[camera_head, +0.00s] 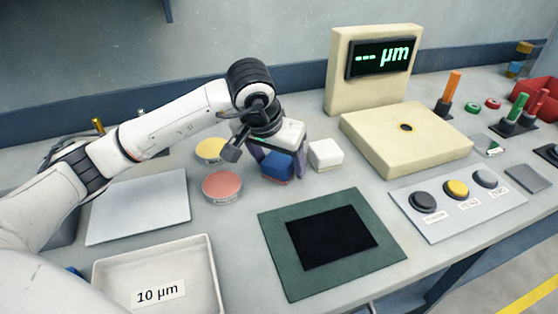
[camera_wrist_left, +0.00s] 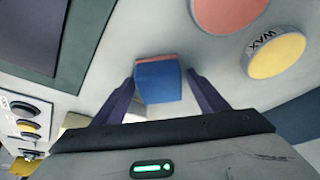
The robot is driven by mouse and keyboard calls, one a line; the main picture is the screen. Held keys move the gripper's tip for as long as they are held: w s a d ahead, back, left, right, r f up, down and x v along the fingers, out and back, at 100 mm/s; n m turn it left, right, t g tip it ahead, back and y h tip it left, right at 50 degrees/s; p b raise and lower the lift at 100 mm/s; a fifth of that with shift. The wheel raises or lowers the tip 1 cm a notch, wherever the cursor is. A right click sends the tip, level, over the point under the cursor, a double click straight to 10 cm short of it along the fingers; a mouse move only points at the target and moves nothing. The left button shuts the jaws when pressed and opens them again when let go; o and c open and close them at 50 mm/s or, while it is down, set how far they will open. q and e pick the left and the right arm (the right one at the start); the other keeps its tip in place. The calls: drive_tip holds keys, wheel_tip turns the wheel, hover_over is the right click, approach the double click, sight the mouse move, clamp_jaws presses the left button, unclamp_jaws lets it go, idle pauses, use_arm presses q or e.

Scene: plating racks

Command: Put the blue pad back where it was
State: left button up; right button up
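The blue pad (camera_head: 277,166) is a small blue block with a reddish layer at its base. It appears to rest on the table, left of a white block (camera_head: 326,154). My left gripper (camera_head: 279,159) is over it, pointing down. In the left wrist view the blue pad (camera_wrist_left: 158,84) lies between the two dark fingers of the left gripper (camera_wrist_left: 160,78), with a narrow gap on each side. The left gripper is open around it and partly hides it in the head view. My right gripper is not in view.
A red disc (camera_head: 222,187) and a yellow disc (camera_head: 210,149) lie just left of the gripper. A green-framed black mat (camera_head: 280,273) lies in front. A "10 µm" tray (camera_head: 208,268) is front left. A gauge (camera_head: 400,142) and button panel (camera_head: 450,228) stand right.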

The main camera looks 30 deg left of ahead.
use_arm(q)
drive_tip(key=shift+r, duration=0.4)
drive_tip(key=v, duration=1.1)
drive_tip(key=shift+s+r, duration=0.15)
drive_tip(key=shift+r, duration=0.1)
idle(0.6)
